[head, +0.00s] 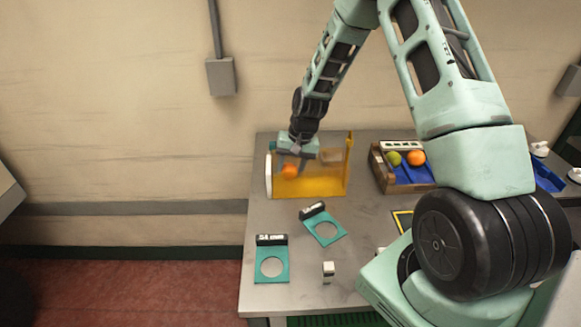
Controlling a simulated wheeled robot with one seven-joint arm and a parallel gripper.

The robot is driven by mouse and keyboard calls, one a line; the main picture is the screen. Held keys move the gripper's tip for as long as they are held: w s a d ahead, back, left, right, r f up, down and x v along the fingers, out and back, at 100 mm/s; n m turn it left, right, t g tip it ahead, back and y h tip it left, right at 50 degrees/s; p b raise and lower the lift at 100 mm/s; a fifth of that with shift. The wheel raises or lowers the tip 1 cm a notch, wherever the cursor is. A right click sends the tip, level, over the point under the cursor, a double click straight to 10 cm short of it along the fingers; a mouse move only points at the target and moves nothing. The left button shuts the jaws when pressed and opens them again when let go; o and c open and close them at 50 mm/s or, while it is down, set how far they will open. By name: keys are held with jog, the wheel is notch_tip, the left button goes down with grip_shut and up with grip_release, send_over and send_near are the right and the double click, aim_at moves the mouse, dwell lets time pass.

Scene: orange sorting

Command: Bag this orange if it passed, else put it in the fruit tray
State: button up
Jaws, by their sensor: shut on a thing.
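My gripper (291,164) is at the back left of the grey table, pointing down. It is shut on an orange (290,171). The orange is at a see-through yellow-orange panel (322,185) with a white upright on its left and a yellow post on its right. I cannot tell exactly how far behind the panel the orange is. The fruit tray looks to be the wooden crate (377,172) with a blue lining, right of the panel. A green fruit (394,159) and another orange (416,158) lie in it. I cannot make out a bag or a pass mark.
Two teal plates with round holes and dark labels, one at the front left (257,263) and one tilted nearer the middle (331,239), lie on the table (300,293). A small pale block (328,271) stands near the front. My arm hides part of the right side.

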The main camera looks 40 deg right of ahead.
dwell(0.3)
jog(key=o, duration=1.1)
jog(key=shift+r+p, duration=2.95)
jog(key=shift+r, duration=1.05)
